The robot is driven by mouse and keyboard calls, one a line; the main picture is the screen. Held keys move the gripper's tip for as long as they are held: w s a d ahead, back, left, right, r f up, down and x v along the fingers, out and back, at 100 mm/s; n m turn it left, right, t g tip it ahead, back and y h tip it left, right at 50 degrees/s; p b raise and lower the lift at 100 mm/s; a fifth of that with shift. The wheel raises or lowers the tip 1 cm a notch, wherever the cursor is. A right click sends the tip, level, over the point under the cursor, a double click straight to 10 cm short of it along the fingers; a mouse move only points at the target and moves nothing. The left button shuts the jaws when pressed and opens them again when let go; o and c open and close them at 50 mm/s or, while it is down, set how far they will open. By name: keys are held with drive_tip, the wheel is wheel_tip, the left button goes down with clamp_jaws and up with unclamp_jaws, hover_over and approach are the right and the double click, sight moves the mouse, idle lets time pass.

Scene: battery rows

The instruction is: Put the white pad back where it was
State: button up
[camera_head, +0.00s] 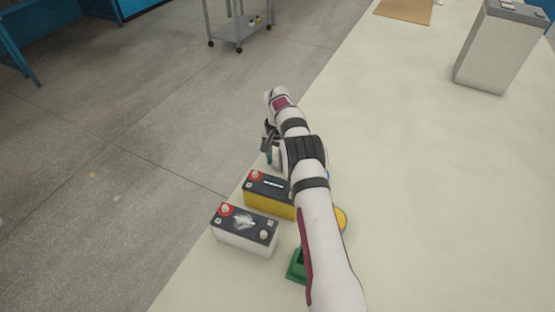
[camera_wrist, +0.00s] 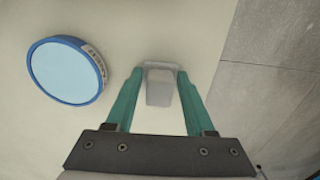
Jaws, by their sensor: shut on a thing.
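The white pad (camera_wrist: 160,88) is a small pale, greyish-white block between the teal fingers of my gripper (camera_wrist: 158,80) in the wrist view. My gripper is shut on it, with a pale surface behind the pad. Whether the pad touches that surface, I cannot tell. In the head view my gripper (camera_head: 268,152) is near the table's left edge, beyond the yellow battery, largely covered by my arm. I cannot make out the pad there.
A yellow battery (camera_head: 268,202) and a white battery (camera_head: 242,238) with dark tops stand near the table's left edge. A green object (camera_head: 296,266) and a round yellow thing (camera_head: 341,218) are partly behind my arm. A blue-rimmed disc (camera_wrist: 68,70) lies left of the pad.

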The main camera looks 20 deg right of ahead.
drive_tip(key=o, duration=1.2)
